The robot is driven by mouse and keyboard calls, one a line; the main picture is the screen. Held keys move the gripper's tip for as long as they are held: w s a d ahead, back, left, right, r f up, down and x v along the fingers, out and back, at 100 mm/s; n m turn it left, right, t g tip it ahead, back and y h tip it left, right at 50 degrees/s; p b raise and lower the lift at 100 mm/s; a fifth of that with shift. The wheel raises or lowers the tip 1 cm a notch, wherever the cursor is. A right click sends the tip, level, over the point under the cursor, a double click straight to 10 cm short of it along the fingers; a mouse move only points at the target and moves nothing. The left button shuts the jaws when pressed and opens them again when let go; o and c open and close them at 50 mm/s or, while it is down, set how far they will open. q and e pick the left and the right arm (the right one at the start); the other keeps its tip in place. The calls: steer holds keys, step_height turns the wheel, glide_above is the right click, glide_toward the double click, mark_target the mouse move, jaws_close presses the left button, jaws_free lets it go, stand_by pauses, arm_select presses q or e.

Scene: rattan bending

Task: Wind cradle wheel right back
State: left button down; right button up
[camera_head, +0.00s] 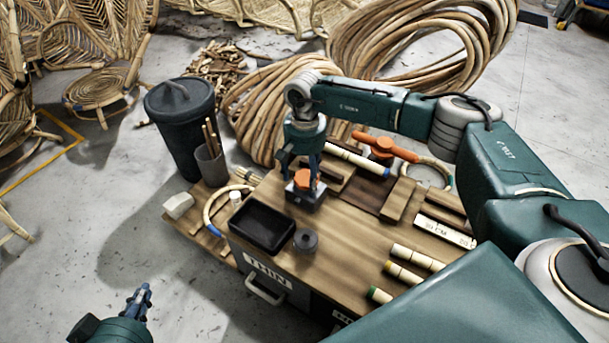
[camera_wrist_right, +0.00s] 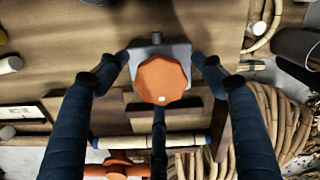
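An orange faceted wheel (camera_head: 302,179) sits on a small dark block on the wooden bench. In the right wrist view the wheel (camera_wrist_right: 162,80) is in the middle, over a grey base. My right gripper (camera_head: 303,172) is above the block, pointing down. In the wrist view its fingers (camera_wrist_right: 160,66) are spread on either side of the wheel, with gaps showing; contact is not visible. A second orange part (camera_head: 385,147) with arms lies further back, beside a cane piece with a blue end (camera_head: 357,160). My left gripper (camera_head: 140,298) is off the bench at lower left, apparently empty; its finger gap is unclear.
A black tray (camera_head: 262,226) and a dark round piece (camera_head: 305,241) are at the bench front. Short cane pieces (camera_head: 417,257) lie at right. A dark bin (camera_head: 183,125) and a cup of sticks (camera_head: 211,163) stand left; rattan coils (camera_head: 420,45) lie behind.

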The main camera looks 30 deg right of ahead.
mark_target(305, 179)
steer(key=shift+r, duration=0.1)
steer(key=shift+d+r, duration=0.1)
steer(key=shift+r, duration=0.15)
step_height(305, 179, up, 11)
steer(key=shift+r, duration=0.2)
stand_by(0.4)
